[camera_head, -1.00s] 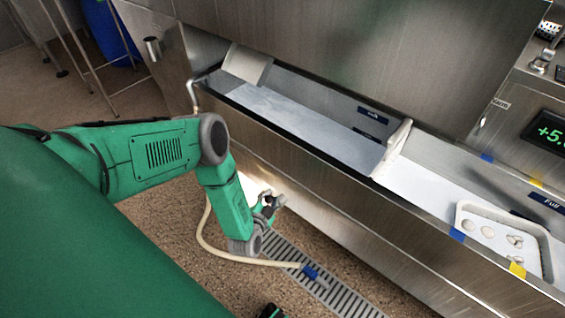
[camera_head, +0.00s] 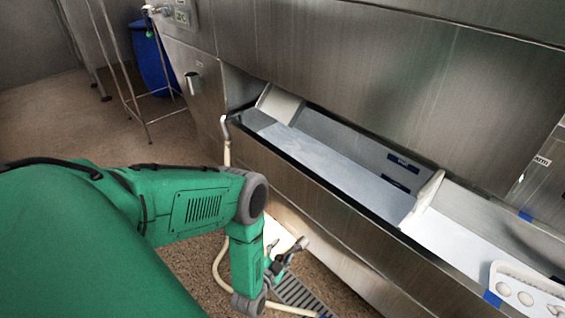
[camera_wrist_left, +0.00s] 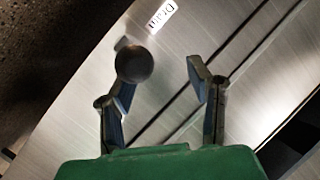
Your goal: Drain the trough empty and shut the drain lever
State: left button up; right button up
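The trough (camera_head: 262,128) is a long steel channel in the head view. A pale, flat surface lies in it up to a white divider (camera_head: 424,196); I cannot tell how much water it holds. In the left wrist view a dark ball knob (camera_wrist_left: 134,64) stands near a "Drain" label (camera_wrist_left: 161,16) on the steel panel. My left gripper (camera_head: 288,257) is low in front of the trough. Its fingers (camera_wrist_left: 165,75) are apart with nothing between them; the knob is at the left fingertip and partly covers it. I cannot tell if they touch. My right gripper is out of view.
A pale hose (camera_head: 221,262) hangs from a pipe at the trough's left end to the floor. A floor grate (camera_head: 300,296) lies below the gripper. A white tray (camera_head: 508,272) with round pale pieces sits at the right. A blue barrel (camera_head: 155,62) stands back left.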

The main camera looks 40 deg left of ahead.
pick_arm(q)
jog(key=shift+d, duration=0.15)
jog(key=v, duration=1.2)
jog(key=shift+f, duration=0.15)
